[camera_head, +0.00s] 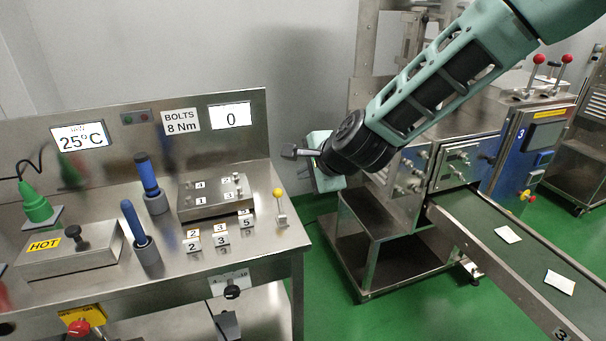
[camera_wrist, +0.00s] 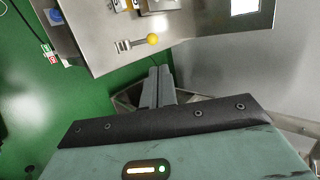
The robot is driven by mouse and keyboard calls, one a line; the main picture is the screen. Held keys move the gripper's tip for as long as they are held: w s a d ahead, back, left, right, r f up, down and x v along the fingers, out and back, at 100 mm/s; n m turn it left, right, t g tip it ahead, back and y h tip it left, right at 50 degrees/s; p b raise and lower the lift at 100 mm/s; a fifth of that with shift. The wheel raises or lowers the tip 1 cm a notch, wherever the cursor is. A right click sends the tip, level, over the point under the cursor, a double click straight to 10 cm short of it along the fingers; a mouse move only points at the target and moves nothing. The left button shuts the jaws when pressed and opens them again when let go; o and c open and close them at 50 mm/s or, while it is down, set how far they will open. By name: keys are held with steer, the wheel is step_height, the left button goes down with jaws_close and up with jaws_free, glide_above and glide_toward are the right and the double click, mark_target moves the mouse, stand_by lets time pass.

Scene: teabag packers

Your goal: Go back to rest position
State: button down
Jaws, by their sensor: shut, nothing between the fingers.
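My gripper (camera_head: 287,152) is at the end of my teal arm, in the middle of the head view. It is up in the air, between the steel workbench on the left and the machine on the right.
The steel workbench (camera_head: 190,262) bears blue-handled tools (camera_head: 148,175), a numbered block (camera_head: 215,198) and a yellow-knobbed lever (camera_head: 279,205), which also shows in the wrist view (camera_wrist: 152,40). The conveyor (camera_head: 500,262) at right carries white teabag packets (camera_head: 508,234). Green floor (camera_head: 335,300) lies between.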

steer(key=s+r+n+g, duration=0.2)
steer(key=s+n+g, duration=0.3)
steer(key=s+n, duration=0.95)
steer(key=s+d+n+g+h, duration=0.1)
steer(key=s+d+n+h, duration=0.1)
steer(key=s+d, duration=0.3)
steer(key=s+d+n+g+h, duration=0.2)
steer(key=s+d+n, duration=0.3)
steer(key=s, duration=0.9)
steer(key=shift+s+d+f, duration=0.15)
steer(key=shift+s+d, duration=0.1)
steer(key=shift+d, duration=0.2)
steer(key=shift+a, duration=0.1)
